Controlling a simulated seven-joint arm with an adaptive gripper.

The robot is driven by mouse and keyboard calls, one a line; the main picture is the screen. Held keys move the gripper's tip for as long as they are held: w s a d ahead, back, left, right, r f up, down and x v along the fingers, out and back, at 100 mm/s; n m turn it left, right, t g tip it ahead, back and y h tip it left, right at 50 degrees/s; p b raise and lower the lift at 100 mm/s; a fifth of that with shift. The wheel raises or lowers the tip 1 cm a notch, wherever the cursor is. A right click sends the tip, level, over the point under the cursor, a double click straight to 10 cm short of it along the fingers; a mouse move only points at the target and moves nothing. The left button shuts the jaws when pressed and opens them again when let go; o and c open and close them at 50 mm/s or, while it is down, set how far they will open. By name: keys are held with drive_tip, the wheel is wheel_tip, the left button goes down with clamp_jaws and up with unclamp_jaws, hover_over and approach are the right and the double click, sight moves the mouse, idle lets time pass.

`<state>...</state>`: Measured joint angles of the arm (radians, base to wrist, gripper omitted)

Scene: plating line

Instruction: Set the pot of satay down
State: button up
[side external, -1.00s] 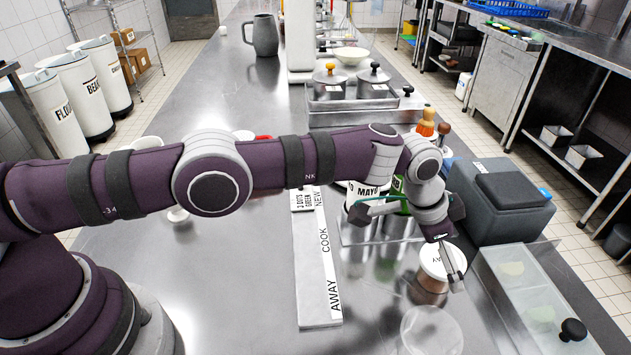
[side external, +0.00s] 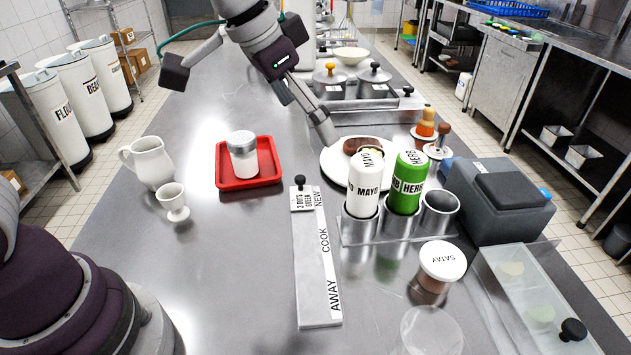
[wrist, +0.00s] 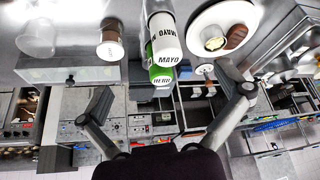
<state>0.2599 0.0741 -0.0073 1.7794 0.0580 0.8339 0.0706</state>
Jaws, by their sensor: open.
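The pot of satay (side external: 434,283) stands upright on the steel counter at the right front, with a white lid marked SATAY and brown contents. Nothing holds it. In the wrist view a small pot with brown contents (wrist: 112,42) shows at the upper left, probably the same one. My gripper (side external: 305,120) is open and empty, raised at the back beside the plate, well away from the pot. Its two spread fingers show in the wrist view (wrist: 172,105) with nothing between them.
A rack (side external: 368,232) holds the mayo bottle (side external: 365,185) and green herb bottle (side external: 406,185), with an empty ring at its right. A plate (side external: 332,163) of food lies behind. A clear round container (side external: 431,332) stands in front of the pot. A red tray (side external: 262,180) is left.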

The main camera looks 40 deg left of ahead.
drive_tip(key=s+a+f+n+y, duration=0.1)
drive_tip(key=s+a+n, duration=0.3)
drive_tip(key=s+a, duration=0.5)
drive_tip(key=s, duration=0.3)
drive_tip(key=shift+s+t+y, duration=0.4)
